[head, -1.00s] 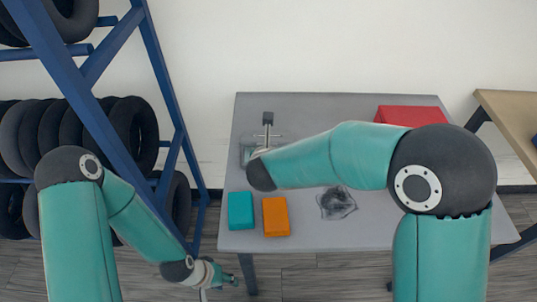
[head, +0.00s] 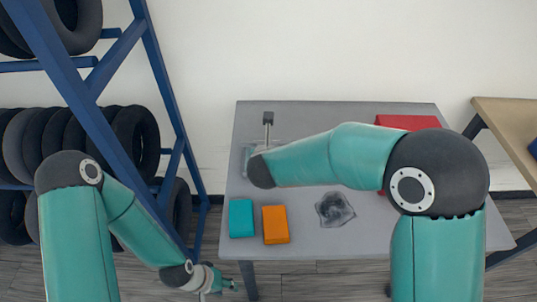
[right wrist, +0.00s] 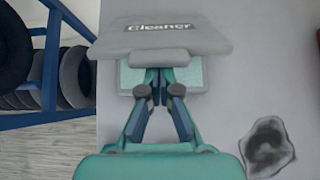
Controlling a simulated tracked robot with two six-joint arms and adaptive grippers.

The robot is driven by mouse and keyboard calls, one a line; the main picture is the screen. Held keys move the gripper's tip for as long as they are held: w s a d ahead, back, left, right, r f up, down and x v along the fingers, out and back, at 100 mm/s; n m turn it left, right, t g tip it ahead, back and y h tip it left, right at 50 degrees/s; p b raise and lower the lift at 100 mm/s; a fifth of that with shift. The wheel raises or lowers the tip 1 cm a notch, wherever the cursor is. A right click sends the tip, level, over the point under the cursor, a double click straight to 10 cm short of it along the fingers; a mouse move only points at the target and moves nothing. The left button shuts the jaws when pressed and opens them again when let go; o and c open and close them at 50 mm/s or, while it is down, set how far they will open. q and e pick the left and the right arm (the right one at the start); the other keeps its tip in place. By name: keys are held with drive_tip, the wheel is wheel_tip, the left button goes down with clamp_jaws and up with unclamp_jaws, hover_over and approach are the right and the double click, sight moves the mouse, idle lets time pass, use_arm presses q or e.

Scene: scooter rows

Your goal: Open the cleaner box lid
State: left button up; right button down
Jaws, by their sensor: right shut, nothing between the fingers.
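The cleaner box lid (right wrist: 170,35), grey and lettered "Cleaner", shows at the top of the right wrist view. Below its front lip, a pale teal speckled part of the cleaner box (right wrist: 195,78) shows. My right gripper (right wrist: 160,75) is shut and empty, with its fingertips over that teal part, just below the lip. I cannot tell whether they touch it, or how far the lid is raised. In the head view my right forearm hides the right gripper and most of the box. My left gripper (head: 228,284) hangs low left of the table, too small to read.
On the grey table (head: 375,232) lie a teal block (head: 241,218), an orange block (head: 275,225), a crumpled dark cloth (head: 335,209) and a red box (head: 408,122). A blue tyre rack (head: 165,95) stands left. A dark-topped post (head: 268,120) rises at the table's back left.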

drive_tip(key=shift+w+r+p, duration=0.5)
drive_tip(key=shift+r, duration=0.2)
drive_tip(key=shift+w+r+p, duration=0.4)
drive_tip(key=shift+w+p, duration=0.1)
drive_tip(key=shift+p, duration=0.05)
drive_tip(key=shift+w+r+p, duration=0.65)
drive_tip(key=shift+w+p, duration=0.25)
drive_tip(key=shift+w+r, duration=0.1)
drive_tip(key=shift+w+r+p, duration=0.15)
drive_tip(key=shift+w+p, duration=0.2)
drive_tip(key=shift+p, duration=0.1)
drive_tip(key=shift+w+r+p, duration=0.3)
drive_tip(key=shift+w+p, duration=0.25)
drive_tip(key=shift+w, duration=0.1)
drive_tip(key=shift+w+r+p, duration=0.25)
drive_tip(key=shift+w+p, duration=0.3)
drive_tip(key=shift+w, duration=0.1)
